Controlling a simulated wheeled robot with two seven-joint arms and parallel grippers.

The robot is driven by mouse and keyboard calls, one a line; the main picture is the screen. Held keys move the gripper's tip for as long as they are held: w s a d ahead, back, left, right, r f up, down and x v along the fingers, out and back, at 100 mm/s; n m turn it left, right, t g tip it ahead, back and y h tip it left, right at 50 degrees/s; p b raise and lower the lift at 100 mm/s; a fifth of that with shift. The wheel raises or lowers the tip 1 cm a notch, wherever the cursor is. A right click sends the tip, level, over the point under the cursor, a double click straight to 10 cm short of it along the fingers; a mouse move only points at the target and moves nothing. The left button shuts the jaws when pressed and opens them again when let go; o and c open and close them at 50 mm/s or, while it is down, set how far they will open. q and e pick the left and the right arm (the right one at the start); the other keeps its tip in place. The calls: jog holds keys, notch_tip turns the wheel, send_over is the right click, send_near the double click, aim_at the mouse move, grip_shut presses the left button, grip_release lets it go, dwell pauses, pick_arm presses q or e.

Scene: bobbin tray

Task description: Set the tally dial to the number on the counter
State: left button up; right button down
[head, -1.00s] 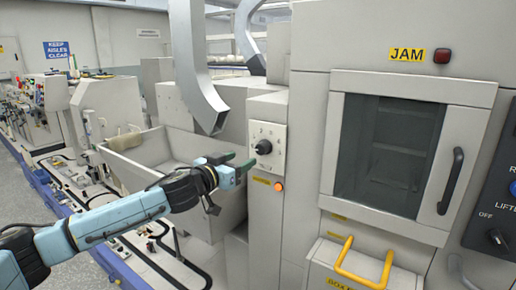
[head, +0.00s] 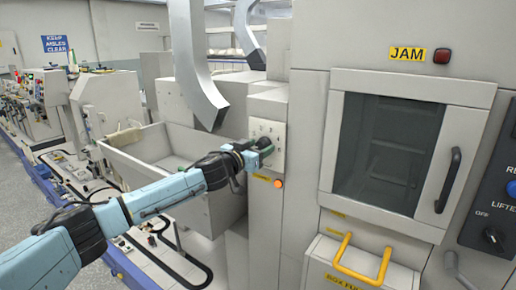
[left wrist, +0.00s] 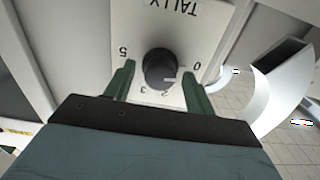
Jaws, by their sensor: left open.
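The tally dial (left wrist: 158,68) is a dark round knob on a pale plate (left wrist: 192,28) marked TALLY, with digits around it; 5, 0, 2 and 3 are readable. A light mark on the knob points towards the side of the 0. In the head view the plate (head: 277,130) is on the machine's narrow front, and the gripper mostly hides the knob. My left gripper (head: 262,149) is at the knob. In the left wrist view its green fingers (left wrist: 157,75) are open, one on each side of the knob; contact cannot be told. I see no readable counter number.
An orange lit button (head: 278,183) is just below the plate. A grey bin (head: 140,165) is left of it, with a metal chute (head: 205,90) above. A windowed door (head: 390,150) with a dark handle and a yellow handle (head: 350,262) are to the right.

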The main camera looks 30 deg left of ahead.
pick_arm(q)
jog(key=c, duration=1)
jog(key=m+p, duration=0.2)
jog(key=m, duration=0.2)
jog(key=shift+p, duration=0.4)
jog(key=m+p, duration=0.1)
jog(key=m, duration=0.3)
jog(key=shift+d+p, duration=0.1)
jog(key=shift+p, duration=0.25)
jog(key=m+p, duration=0.1)
jog(key=m, duration=0.3)
jog(key=shift+f+m+p, duration=0.1)
jog(key=shift+m+p, duration=0.55)
jog(key=shift+m, duration=1.15)
